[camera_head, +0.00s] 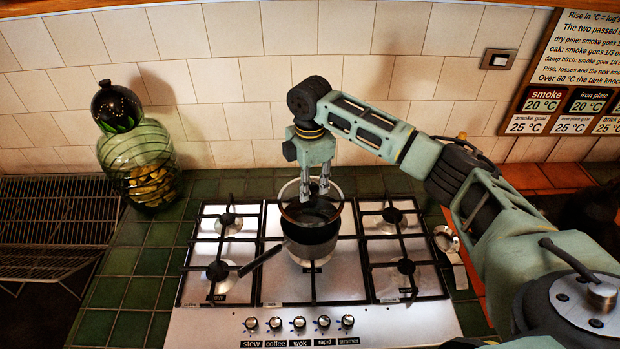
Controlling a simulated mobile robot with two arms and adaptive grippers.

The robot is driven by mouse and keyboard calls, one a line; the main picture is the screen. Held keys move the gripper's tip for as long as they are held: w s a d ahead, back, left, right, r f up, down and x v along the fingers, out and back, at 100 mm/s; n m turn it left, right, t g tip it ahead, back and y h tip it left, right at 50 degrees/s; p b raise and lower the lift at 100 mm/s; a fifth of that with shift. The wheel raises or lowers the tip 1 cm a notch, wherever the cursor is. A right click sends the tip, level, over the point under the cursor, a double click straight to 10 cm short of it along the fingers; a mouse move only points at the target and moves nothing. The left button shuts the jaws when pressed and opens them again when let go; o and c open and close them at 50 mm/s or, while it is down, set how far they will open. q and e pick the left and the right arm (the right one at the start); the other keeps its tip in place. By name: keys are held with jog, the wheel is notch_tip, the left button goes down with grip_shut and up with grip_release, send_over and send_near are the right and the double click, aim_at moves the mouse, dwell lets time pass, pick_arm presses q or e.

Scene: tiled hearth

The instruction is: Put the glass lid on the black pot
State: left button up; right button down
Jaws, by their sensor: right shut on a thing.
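The black pot (311,248) stands on the middle burner of the stove, its long handle (260,261) pointing down and to the left. The round glass lid (287,207) shows directly over the pot's mouth, hiding part of its rim. Through the glass I see the dark inside of the pot. My right gripper (314,192) reaches down from above and is shut on the glass lid near its middle. I cannot tell whether the lid touches the rim or is held a little above it. My left gripper is not in view.
The steel stove (240,285) has free burners on both sides and knobs along the front. A glass jar (142,165) with a dark round top stands at the back left. A wire rack (50,230) is at far left. The tiled wall is close behind.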

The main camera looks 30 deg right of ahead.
jog(key=shift+f, duration=0.1)
dwell(0.3)
jog(key=shift+f+b, duration=0.65)
jog(key=shift+f, duration=2.3)
jog(key=shift+p, duration=0.45)
jog(key=shift+f+b, duration=0.4)
jog(key=shift+f, duration=0.55)
jog(key=c, duration=1.4)
grip_release()
jog(key=shift+s, duration=0.1)
notch_tip(320, 180, up, 12)
jog(key=shift+r, duration=0.1)
